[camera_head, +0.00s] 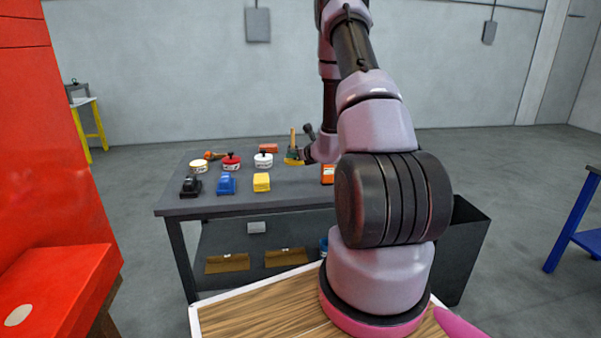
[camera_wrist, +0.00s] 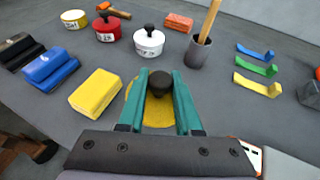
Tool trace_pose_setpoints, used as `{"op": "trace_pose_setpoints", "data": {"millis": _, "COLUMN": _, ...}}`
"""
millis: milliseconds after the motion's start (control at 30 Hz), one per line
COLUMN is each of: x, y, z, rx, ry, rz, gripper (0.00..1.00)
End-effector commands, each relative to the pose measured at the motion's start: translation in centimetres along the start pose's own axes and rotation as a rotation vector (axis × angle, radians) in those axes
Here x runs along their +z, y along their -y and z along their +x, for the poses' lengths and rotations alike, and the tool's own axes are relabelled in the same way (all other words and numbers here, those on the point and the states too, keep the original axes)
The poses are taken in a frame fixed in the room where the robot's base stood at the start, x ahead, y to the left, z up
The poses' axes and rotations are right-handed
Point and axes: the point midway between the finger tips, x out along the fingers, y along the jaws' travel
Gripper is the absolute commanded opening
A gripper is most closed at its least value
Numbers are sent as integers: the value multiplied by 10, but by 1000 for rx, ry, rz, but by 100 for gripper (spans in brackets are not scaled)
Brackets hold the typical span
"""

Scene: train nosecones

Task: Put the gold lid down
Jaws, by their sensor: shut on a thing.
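The gold lid (camera_wrist: 155,109) is a flat yellow-gold disc with a black knob, seen under my gripper in the wrist view. My gripper (camera_wrist: 160,78) has teal fingers shut on the knob, one on each side. In the head view my gripper (camera_head: 293,155) is over the right part of the grey table (camera_head: 250,200), with the lid small beneath it. I cannot tell whether the lid touches the tabletop. A yellow pot without a lid (camera_wrist: 74,18) stands at the far left in the wrist view.
A red pot (camera_wrist: 112,27) and a white pot (camera_wrist: 149,42) wear knobbed lids. Yellow (camera_wrist: 96,93) and blue (camera_wrist: 50,68) blocks lie left of my gripper. A grey cup (camera_wrist: 197,53) with a wooden stick stands beyond it. Coloured strips (camera_wrist: 256,70) lie right; bare tabletop lies between.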

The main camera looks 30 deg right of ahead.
Motion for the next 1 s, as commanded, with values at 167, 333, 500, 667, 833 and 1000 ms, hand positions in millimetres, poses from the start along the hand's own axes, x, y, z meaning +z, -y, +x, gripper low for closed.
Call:
{"op": "trace_pose_setpoints", "data": {"millis": 167, "x": -33, "y": 0, "z": 13, "rx": 0, "ry": -5, "rz": 4, "gripper": 0}}
{"op": "trace_pose_setpoints", "data": {"millis": 333, "x": -46, "y": 0, "z": 19, "rx": 0, "ry": -1, "rz": 1, "gripper": 0}}
{"op": "trace_pose_setpoints", "data": {"millis": 500, "x": -64, "y": 0, "z": 26, "rx": 0, "ry": -3, "rz": 2, "gripper": 0}}
{"op": "trace_pose_setpoints", "data": {"millis": 667, "x": -83, "y": 0, "z": 34, "rx": 0, "ry": -1, "rz": 2, "gripper": 0}}
{"op": "trace_pose_setpoints", "data": {"millis": 833, "x": -83, "y": 0, "z": 34, "rx": 0, "ry": 1, "rz": 1, "gripper": 0}}
{"op": "trace_pose_setpoints", "data": {"millis": 1000, "x": -86, "y": 0, "z": 35, "rx": 1, "ry": -1, "rz": 1, "gripper": 0}}
